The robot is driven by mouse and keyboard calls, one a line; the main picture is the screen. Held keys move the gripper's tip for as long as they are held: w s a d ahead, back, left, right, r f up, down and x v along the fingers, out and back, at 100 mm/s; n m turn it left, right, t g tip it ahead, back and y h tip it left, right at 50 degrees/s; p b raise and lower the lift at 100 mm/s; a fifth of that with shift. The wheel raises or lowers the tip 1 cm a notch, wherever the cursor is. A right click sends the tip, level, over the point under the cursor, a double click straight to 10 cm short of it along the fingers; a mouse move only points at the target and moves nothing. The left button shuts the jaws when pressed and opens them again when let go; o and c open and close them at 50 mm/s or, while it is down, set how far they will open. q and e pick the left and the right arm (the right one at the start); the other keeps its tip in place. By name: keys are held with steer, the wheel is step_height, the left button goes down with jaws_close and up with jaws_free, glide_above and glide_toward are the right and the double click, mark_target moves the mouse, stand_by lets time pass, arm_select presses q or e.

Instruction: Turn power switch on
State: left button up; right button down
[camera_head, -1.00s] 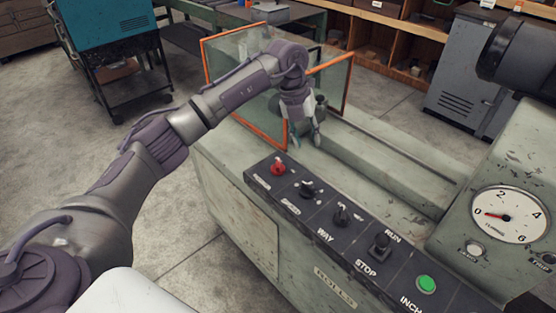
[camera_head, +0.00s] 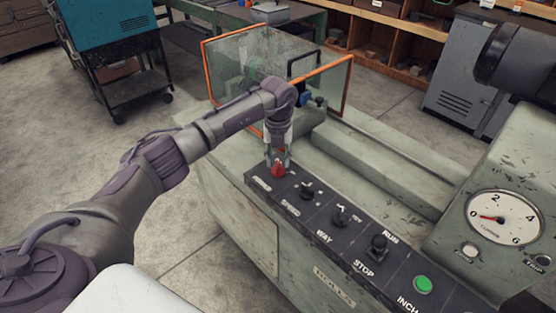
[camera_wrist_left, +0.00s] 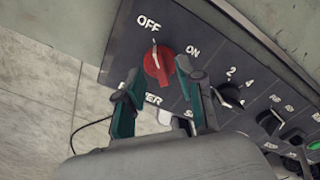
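The power switch is a red rotary knob (camera_head: 278,170) at the left end of the black control panel. In the left wrist view the red knob (camera_wrist_left: 158,66) has its white pointer line toward OFF; ON is marked to its right. My left gripper (camera_head: 278,160) is right above the knob in the head view. In the left wrist view its two green-lined fingers (camera_wrist_left: 158,85) are apart, one on each side of the knob's lower part. I cannot tell whether they touch it. My right gripper is in neither view.
The panel (camera_head: 325,215) also carries black knobs (camera_head: 307,190), a RUN/STOP lever (camera_head: 378,246) and a green INCH button (camera_head: 424,284). An orange-framed clear guard (camera_head: 345,85) stands behind my left arm. A dial gauge (camera_head: 503,218) is on the right.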

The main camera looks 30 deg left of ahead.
arm_select(q)
steer(key=shift+f, duration=0.8)
jaws_close()
